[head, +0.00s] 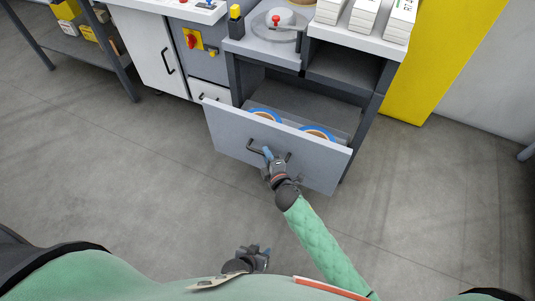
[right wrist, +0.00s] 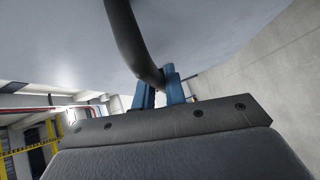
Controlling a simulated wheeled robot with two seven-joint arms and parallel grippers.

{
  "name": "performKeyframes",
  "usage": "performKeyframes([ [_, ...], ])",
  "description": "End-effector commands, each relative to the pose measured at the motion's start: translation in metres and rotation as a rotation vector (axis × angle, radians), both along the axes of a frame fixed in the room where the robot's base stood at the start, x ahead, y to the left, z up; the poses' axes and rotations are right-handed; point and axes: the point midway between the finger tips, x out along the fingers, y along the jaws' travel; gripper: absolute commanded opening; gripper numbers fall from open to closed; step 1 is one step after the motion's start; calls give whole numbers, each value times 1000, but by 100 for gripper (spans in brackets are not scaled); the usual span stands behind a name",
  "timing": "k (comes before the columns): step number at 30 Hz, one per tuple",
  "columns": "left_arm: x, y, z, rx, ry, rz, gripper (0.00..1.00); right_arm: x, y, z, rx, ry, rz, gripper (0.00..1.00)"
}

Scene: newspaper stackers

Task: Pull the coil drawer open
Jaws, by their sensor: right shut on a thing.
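The coil drawer (head: 232,132) has a grey front and stands pulled out of the cabinet in the head view. Two coils (head: 316,132) with blue rims show inside it behind the front panel. My right gripper (head: 268,153) is at the dark bar handle (head: 256,145) on the drawer front. In the right wrist view its blue fingers (right wrist: 158,88) are closed around the handle (right wrist: 128,38). My left gripper (head: 262,252) is low in the head view near my body, away from the drawer; its finger gap is not clear.
The cabinet top holds a round device with a red knob (head: 276,19) and stacks of printed paper (head: 362,15). A white cabinet door (head: 145,50) and a red switch (head: 190,39) are to the left. A yellow panel (head: 430,60) stands to the right. The floor (head: 130,190) in front is clear.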

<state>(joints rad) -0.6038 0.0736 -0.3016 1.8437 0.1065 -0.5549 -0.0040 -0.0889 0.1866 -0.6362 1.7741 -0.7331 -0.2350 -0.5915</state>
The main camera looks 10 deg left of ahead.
Motion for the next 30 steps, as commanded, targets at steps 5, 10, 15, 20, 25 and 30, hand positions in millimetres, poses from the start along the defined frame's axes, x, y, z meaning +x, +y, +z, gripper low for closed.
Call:
performKeyframes([
  [5, 1, 0, 1, -1, -2, 0, 32, 0, 0, -1, -1, 1, -1, 34],
  [10, 2, 0, 1, -1, -3, 1, 32, 0, 0, 0, 0, 1, 0, 34],
  [15, 2, 0, 1, -1, -3, 1, 32, -3, -2, 0, 0, 1, 0, 34],
  [20, 2, 0, 1, -1, -3, 1, 32, -20, -10, 2, 0, 2, 0, 34],
  [25, 1, 0, 0, -1, -3, 1, 32, -43, -22, 5, -1, 3, 0, 34],
  [30, 1, 0, 0, -1, -2, 0, 32, -60, -32, 8, -1, 2, -1, 34],
])
